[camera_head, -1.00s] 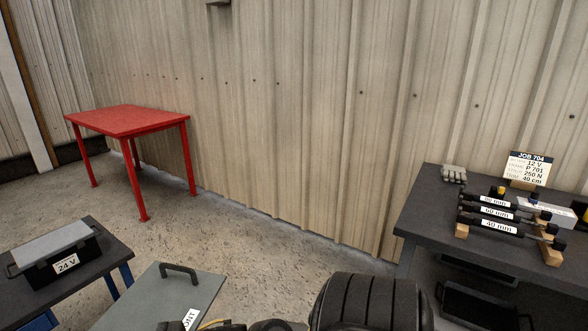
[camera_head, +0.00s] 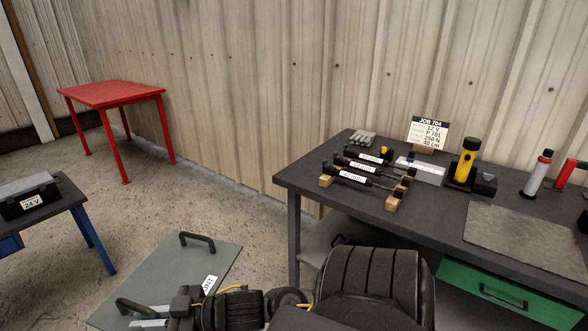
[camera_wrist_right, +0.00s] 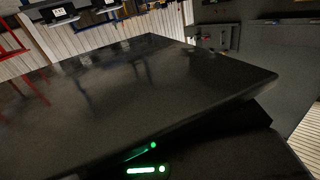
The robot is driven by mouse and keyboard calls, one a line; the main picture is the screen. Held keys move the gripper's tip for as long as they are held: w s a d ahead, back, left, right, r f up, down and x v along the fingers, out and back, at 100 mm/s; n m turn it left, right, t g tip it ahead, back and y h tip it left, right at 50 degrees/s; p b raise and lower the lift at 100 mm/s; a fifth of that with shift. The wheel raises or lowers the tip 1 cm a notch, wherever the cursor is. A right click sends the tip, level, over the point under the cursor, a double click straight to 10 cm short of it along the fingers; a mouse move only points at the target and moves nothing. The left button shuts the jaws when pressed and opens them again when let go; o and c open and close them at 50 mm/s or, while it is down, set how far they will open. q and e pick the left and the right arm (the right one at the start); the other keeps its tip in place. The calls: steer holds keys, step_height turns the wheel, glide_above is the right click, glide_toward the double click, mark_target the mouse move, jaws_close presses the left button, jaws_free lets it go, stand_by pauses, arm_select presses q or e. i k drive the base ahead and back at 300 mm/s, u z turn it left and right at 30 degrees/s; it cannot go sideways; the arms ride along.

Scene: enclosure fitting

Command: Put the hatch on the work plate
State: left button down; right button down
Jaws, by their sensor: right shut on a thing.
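The hatch (camera_head: 185,275) is a flat grey panel with two dark bar handles and a white label, at the bottom left of the head view. My right gripper (camera_head: 150,314) is shut on the hatch's near handle and holds the panel clear of the bench. The work plate appears to be the flat grey slab (camera_head: 525,238) lying on the dark bench at the right, with nothing on it. The hatch is well to the left of it. A large dark flat surface (camera_wrist_right: 140,95) fills much of the right wrist view; I cannot tell what it is. My left gripper is out of view.
The dark bench (camera_head: 300,177) carries labelled cylinders (camera_head: 362,176), a job sign (camera_head: 428,134), a yellow torch (camera_head: 466,160) and a spray can (camera_head: 537,173) around the slab. A red table (camera_head: 110,94) and a 24 V box (camera_head: 30,203) are at left.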

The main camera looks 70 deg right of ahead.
mark_target(531, 247)
steer(key=k, duration=0.55)
steer(key=z, duration=2.25)
steer(key=i, duration=0.5)
steer(key=u, duration=0.05)
